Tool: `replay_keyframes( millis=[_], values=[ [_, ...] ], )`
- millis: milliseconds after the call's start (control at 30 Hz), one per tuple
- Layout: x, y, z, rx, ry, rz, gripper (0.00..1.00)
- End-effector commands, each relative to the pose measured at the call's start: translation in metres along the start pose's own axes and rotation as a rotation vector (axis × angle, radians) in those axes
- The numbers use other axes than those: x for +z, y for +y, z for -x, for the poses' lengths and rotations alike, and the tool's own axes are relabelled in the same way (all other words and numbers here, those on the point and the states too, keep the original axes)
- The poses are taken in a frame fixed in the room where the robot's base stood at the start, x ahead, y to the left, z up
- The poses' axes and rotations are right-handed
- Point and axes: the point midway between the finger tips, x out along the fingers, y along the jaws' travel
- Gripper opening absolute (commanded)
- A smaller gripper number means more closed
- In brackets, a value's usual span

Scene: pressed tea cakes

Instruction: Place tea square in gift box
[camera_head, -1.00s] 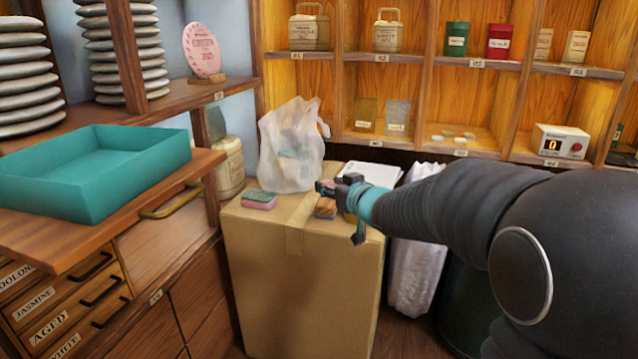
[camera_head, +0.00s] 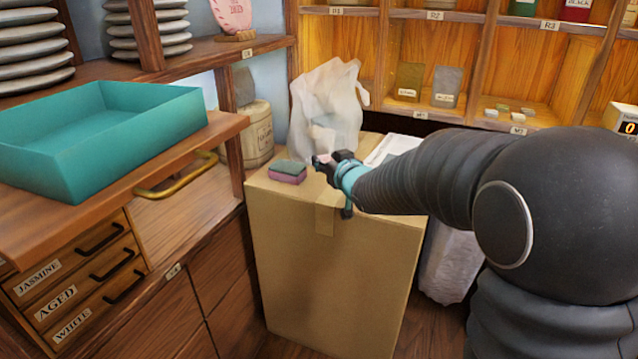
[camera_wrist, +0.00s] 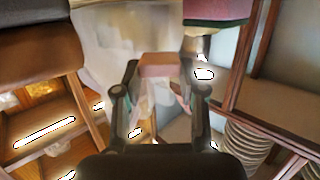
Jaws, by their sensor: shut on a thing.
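My gripper (camera_head: 323,160) is shut on a small pinkish-brown block, which I take to be the tea square (camera_wrist: 158,65). The square sits between the two fingertips in the wrist view; in the head view it is too small to make out well. The gripper is above the cardboard carton, just right of a pink-and-green sponge. A shallow teal open-topped box (camera_head: 140,156), which I take to be the gift box, rests on the wooden ledge at the left. Its visible inside is empty. The gripper is well to the right of it.
The pink-and-green sponge (camera_head: 287,172) lies on the carton (camera_head: 290,240), with a plastic bag (camera_head: 328,105) behind it. A brass rail (camera_head: 180,180) is beside the ledge (camera_head: 100,215). Stacked discs (camera_head: 30,50) stand on the shelf behind the teal box.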

Motion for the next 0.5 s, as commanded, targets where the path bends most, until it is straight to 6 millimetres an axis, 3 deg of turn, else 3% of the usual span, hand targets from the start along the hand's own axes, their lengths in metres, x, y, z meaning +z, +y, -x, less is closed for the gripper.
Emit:
replay_keyframes(
  millis=[200, 367, 500],
  values=[
    [0.011, -0.020, -0.015, -0.001, 0.000, 0.000, 0.26],
    [0.018, -0.021, -0.018, 0.000, 0.000, -0.001, 0.26],
    [0.037, -0.021, -0.022, 0.000, -0.003, 0.000, 0.26]
  ],
)
